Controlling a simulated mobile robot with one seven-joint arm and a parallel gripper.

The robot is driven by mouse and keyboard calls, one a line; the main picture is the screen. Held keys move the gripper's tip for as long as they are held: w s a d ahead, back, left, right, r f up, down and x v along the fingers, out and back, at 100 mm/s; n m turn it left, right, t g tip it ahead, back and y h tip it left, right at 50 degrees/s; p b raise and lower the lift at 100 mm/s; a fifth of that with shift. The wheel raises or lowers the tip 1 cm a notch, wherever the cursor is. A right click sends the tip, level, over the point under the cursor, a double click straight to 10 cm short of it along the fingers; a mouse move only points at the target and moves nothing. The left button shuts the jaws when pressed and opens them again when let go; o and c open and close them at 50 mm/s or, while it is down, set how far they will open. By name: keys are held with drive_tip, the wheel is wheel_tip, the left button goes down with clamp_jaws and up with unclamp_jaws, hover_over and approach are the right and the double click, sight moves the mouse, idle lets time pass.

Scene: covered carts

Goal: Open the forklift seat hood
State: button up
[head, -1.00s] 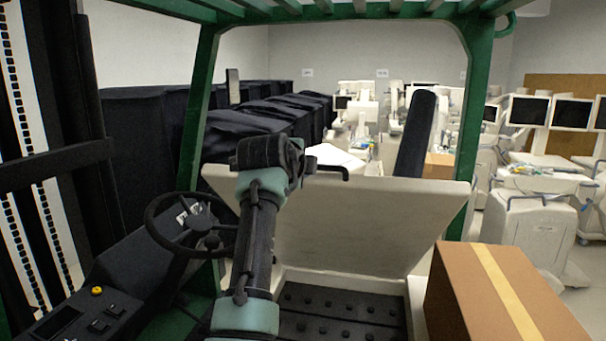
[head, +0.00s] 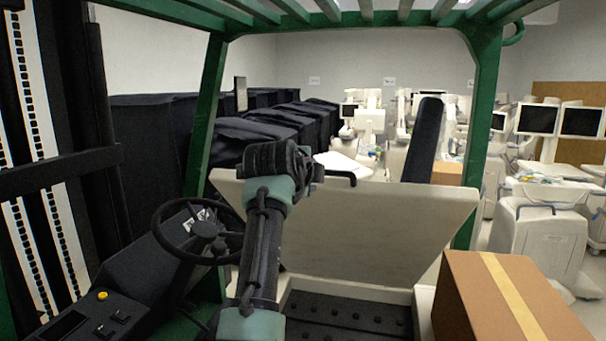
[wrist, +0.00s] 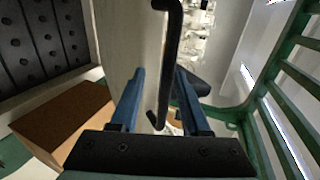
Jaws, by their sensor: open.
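The seat hood is a beige panel (head: 370,235) that stands raised and tilted in the head view, its lower edge by a dark studded compartment (head: 345,318). A black bar handle (head: 342,175) shows at its upper edge. The black seat back (head: 423,140) rises behind the panel. My gripper is hidden behind my wrist in the head view. In the wrist view my gripper (wrist: 160,75) is open, with the black handle (wrist: 172,50) running between its blue fingers. I cannot tell whether either finger touches the handle. The panel's side (wrist: 125,40) is just left of the fingers.
The steering wheel (head: 160,238) and console (head: 75,325) are left of my arm. A cardboard box (head: 480,300) stands at the right. Green cage posts (head: 205,120) and roof bars frame the cab. Covered carts (head: 150,140) and white machines stand behind.

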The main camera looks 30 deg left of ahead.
drive_tip(key=b+v, duration=0.7)
drive_tip(key=v, duration=0.5)
drive_tip(key=shift+s+r, duration=0.15)
drive_tip(key=shift+s, duration=0.15)
drive_tip(key=s+d+f+n+t+h+b, duration=0.1)
drive_tip(key=d+n+t+b, duration=0.25)
drive_tip(key=d, duration=0.65)
drive_tip(key=s+d+f+n+t+h+b, duration=0.15)
drive_tip(key=d+n+t, duration=0.25)
drive_tip(key=d, duration=0.5)
drive_tip(key=s+d+r+n+t+b, duration=0.1)
drive_tip(key=s+d+n+t, duration=0.2)
drive_tip(key=s+d, duration=0.2)
drive_tip(key=s+d+r+n+t+h+b, duration=0.1)
drive_tip(key=s+d+n+t+b, duration=0.1)
drive_tip(key=s, duration=0.9)
drive_tip(key=d+n+t, duration=0.1)
drive_tip(key=d+n, duration=0.1)
drive_tip(key=d, duration=0.1)
drive_tip(key=shift+s, duration=0.3)
